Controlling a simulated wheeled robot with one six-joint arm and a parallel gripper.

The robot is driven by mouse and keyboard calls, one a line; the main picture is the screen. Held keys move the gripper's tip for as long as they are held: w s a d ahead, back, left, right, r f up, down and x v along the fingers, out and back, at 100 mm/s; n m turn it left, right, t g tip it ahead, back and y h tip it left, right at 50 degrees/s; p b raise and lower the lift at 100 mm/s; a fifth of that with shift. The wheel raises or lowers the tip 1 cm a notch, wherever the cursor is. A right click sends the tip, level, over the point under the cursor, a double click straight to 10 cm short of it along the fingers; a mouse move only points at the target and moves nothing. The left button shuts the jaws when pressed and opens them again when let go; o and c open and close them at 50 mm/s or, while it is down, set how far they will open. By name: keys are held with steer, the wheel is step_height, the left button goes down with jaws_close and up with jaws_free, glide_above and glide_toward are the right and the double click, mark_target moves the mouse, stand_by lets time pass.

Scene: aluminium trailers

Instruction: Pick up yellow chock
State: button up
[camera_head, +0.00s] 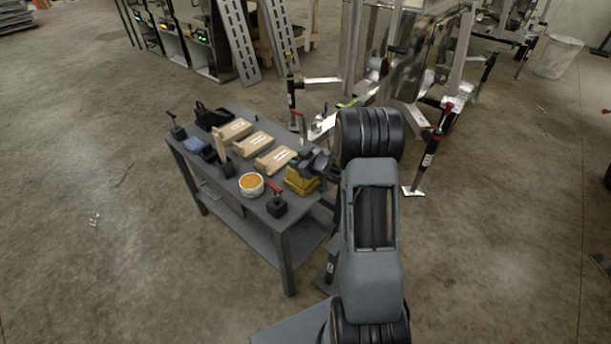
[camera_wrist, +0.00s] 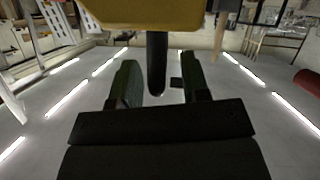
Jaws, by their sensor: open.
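The yellow chock (camera_head: 301,181) sits at the right end of the grey table (camera_head: 229,221). My gripper (camera_head: 312,160) is right above and beside it in the head view and partly covers it. In the wrist view the chock (camera_wrist: 140,13) fills the top middle, cut off by the frame edge. A dark rod (camera_wrist: 157,62) shows under it, between the two fingers of my gripper (camera_wrist: 161,70). The fingers are apart, with gaps on both sides of the rod. I cannot tell whether either finger touches it.
Brown boxes (camera_head: 274,160), a white tub with orange contents (camera_head: 251,185) and a red-handled black tool (camera_head: 277,205) stand close by on the table. Aluminium trailer frames and a jack stand (camera_head: 429,150) are behind and to the right.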

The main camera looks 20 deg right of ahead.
steer(key=shift+c, duration=0.2)
jaws_close()
steer(key=shift+r, duration=0.1)
stand_by(1.1)
